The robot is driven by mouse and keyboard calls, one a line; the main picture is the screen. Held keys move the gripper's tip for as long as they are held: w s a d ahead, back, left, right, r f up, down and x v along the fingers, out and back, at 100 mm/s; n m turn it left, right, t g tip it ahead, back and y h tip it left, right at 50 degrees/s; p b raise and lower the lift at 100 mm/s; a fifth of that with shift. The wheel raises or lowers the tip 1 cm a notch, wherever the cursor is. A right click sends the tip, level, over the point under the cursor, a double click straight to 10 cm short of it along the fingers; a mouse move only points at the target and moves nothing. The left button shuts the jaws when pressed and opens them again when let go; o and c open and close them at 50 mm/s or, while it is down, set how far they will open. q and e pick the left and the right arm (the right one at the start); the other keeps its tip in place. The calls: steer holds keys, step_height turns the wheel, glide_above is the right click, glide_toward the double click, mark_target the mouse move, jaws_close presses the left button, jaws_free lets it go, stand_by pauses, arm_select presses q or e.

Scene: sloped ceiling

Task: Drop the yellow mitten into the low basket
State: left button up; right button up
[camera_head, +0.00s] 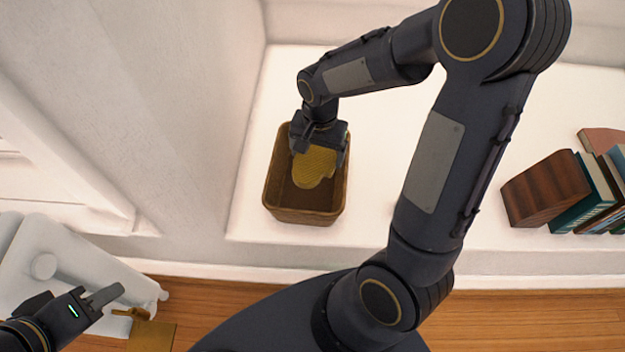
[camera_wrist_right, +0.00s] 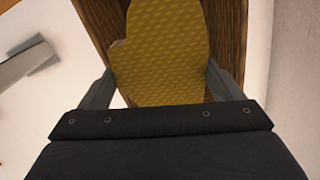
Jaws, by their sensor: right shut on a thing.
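The yellow mitten (camera_head: 315,168) has a fine dotted pattern and is held by my right gripper (camera_head: 320,142), which is shut on it. The mitten hangs over the brown low basket (camera_head: 305,216), within its rim outline as seen from above; I cannot tell how far it is above the basket floor. In the right wrist view the mitten (camera_wrist_right: 160,50) lies between the two fingers (camera_wrist_right: 160,82), with the basket's brown wall (camera_wrist_right: 232,40) beyond it. My left gripper (camera_head: 103,297) is at the lower left, far from the basket; its opening is not clear.
The basket stands on a white ledge (camera_head: 390,180) next to a pale wall (camera_head: 190,90). A row of books (camera_head: 595,190) with a brown wooden block (camera_head: 540,188) stands at the right. The ledge between basket and block is mostly clear. A white piece (camera_head: 60,255) is near my left gripper.

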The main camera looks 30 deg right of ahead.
step_height(320, 180, down, 4)
steer(key=shift+r+b, duration=0.2)
steer(key=shift+b, duration=0.95)
arm_select(q)
step_height(320, 180, down, 3)
steer(key=shift+f, duration=0.1)
arm_select(e)
steer(key=o, duration=0.8)
steer(key=shift+r, duration=0.1)
arm_select(q)
step_height(320, 180, up, 3)
steer(key=p, duration=0.3)
arm_select(e)
step_height(320, 180, up, 8)
steer(key=shift+f, duration=0.15)
